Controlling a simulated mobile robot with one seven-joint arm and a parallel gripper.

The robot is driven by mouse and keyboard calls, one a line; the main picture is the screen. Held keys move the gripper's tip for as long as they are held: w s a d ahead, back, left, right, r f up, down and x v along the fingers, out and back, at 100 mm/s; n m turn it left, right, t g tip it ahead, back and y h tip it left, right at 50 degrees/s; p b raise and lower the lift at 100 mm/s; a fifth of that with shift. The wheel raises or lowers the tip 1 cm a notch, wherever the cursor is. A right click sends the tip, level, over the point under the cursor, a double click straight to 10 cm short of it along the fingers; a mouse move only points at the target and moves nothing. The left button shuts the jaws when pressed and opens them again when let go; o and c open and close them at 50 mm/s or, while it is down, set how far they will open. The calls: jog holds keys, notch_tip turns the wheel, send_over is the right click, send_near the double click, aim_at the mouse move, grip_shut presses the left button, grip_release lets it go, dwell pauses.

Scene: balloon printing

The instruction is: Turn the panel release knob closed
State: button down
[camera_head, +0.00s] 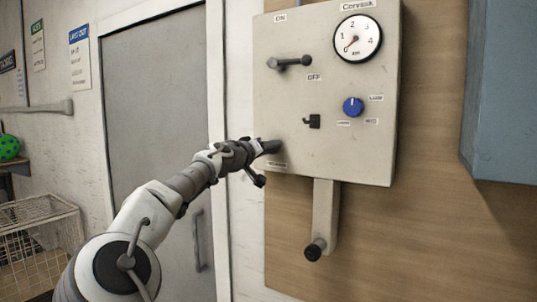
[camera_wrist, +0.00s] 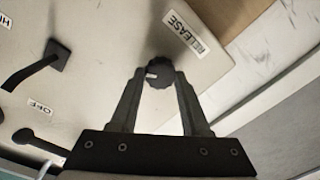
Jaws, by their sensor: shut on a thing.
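The panel release knob (camera_wrist: 159,74) is a small dark round knob with a white mark, beside the RELEASE label (camera_wrist: 184,31) in the wrist view. My gripper (camera_wrist: 158,88) is shut on the knob, one finger on each side of it. In the head view my gripper (camera_head: 268,147) is at the lower left corner of the control panel (camera_head: 357,160) and hides the knob there.
The panel also carries a gauge (camera_head: 357,39), a blue knob (camera_head: 353,107), an ON/OFF lever (camera_head: 290,62) and a small black switch (camera_head: 313,121). A grey spout with a dark end (camera_head: 315,249) hangs below. A grey door (camera_head: 160,100) and a wire basket (camera_head: 38,240) are at left.

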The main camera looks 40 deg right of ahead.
jog(key=n, duration=1.2)
jog(key=shift+g, duration=0.3)
dwell(0.4)
jog(key=shift+c, duration=1.9)
grip_release()
jog(key=shift+w, duration=0.1)
jog(key=b+v, duration=0.6)
jog(key=v, duration=1.1)
jog(key=shift+a, duration=0.2)
